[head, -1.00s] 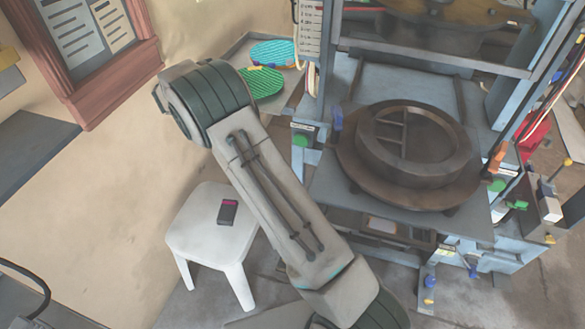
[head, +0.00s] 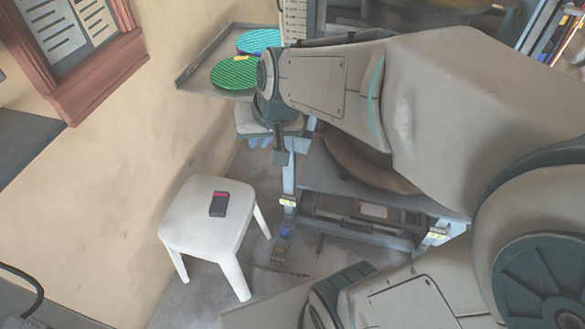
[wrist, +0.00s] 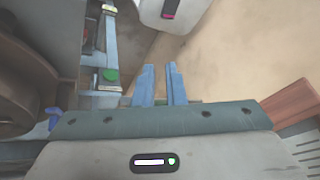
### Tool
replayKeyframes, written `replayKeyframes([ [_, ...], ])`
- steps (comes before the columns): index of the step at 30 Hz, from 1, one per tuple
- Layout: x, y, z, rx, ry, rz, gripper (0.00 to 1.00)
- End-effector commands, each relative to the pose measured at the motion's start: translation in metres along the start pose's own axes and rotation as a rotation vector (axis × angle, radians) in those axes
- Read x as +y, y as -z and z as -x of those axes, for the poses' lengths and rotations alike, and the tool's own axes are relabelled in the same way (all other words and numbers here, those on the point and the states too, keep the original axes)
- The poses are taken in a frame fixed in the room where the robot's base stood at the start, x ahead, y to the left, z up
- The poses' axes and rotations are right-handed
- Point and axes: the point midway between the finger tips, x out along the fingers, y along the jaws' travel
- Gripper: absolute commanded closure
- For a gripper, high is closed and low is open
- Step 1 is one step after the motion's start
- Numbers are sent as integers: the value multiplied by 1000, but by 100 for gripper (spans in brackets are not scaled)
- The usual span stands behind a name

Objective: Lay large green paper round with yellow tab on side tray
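The green paper round (head: 235,73) with a yellow tab at its upper edge lies flat on the grey side tray (head: 200,62) by the wall in the head view. A teal-blue round (head: 259,39) lies behind it on the same tray. My gripper (head: 262,143) points down below and in front of the tray, apart from both rounds. In the wrist view my gripper (wrist: 163,72) shows two blue fingers with a clear gap and nothing between the tips. My arm covers part of the tray's right side.
A white stool (head: 185,237) with a dark, pink-edged device (head: 219,204) stands at lower left. The press (head: 350,165) is mostly behind my arm. A red-brown framed board (head: 105,72) hangs on the wall. The floor between stool and press has free room.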

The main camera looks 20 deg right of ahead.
Motion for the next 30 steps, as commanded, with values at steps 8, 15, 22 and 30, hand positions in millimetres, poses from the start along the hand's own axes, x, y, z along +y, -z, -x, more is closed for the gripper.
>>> replayKeyframes([
  [8,46,-91,20,-209,-148,116,89],
  [15,49,-96,21,-223,-157,123,89],
  [22,46,-90,32,-215,-157,121,89],
  [30,39,-70,76,-181,-164,114,89],
])
